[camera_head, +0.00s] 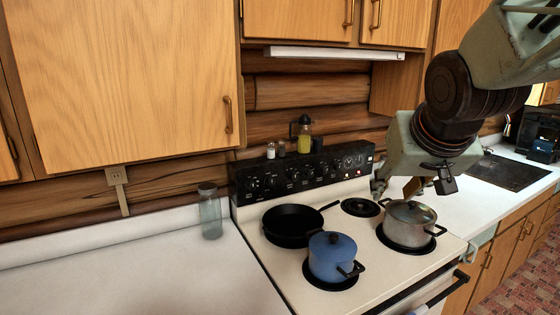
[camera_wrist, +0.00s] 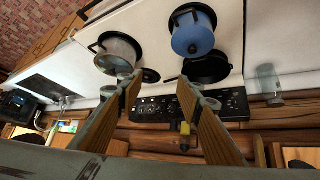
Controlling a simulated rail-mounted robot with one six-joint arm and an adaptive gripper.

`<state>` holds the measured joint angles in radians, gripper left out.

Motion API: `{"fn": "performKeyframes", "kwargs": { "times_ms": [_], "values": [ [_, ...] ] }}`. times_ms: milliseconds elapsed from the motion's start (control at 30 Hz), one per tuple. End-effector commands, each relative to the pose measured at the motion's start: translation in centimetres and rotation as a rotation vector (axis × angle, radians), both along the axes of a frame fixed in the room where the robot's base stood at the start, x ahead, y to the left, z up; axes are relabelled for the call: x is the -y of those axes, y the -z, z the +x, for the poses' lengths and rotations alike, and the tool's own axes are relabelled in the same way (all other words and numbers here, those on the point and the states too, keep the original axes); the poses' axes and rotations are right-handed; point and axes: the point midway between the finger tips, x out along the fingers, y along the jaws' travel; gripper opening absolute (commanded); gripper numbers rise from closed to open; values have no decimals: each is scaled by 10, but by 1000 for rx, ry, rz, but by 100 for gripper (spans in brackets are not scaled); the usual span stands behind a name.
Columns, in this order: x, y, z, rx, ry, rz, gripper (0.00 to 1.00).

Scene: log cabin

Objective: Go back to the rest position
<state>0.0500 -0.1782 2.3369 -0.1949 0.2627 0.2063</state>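My gripper (camera_head: 394,188) hangs from the arm at the right in the head view, above the stove and close to the grey pot (camera_head: 408,224). In the wrist view my gripper (camera_wrist: 160,82) shows two fingers spread apart with nothing between them. It is open and empty. The grey pot stands on the right front burner with its lid on; it also shows in the wrist view (camera_wrist: 119,54), apart from the fingers. The gap between gripper and pot is hard to judge in the head view.
The stove (camera_head: 378,276) also carries a blue pot (camera_head: 332,257) and a black pan (camera_head: 288,225). A glass jar (camera_head: 209,212) stands on the left counter (camera_head: 130,270). A range hood (camera_head: 330,53) and wooden cabinets hang above. A sink (camera_head: 508,172) lies to the right.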

Motion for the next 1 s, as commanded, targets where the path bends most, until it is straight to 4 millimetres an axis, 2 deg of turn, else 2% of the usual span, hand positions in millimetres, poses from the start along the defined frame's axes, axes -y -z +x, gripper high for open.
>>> {"fn": "performKeyframes", "kwargs": {
  "times_ms": [100, 467, 1000],
  "values": [
    [-2, -1, -30, -32, 1, -1, 33],
    [-12, 5, -119, -139, -10, 1, 33],
    [-33, 24, -256, -302, -56, 25, 33]
  ]
}}
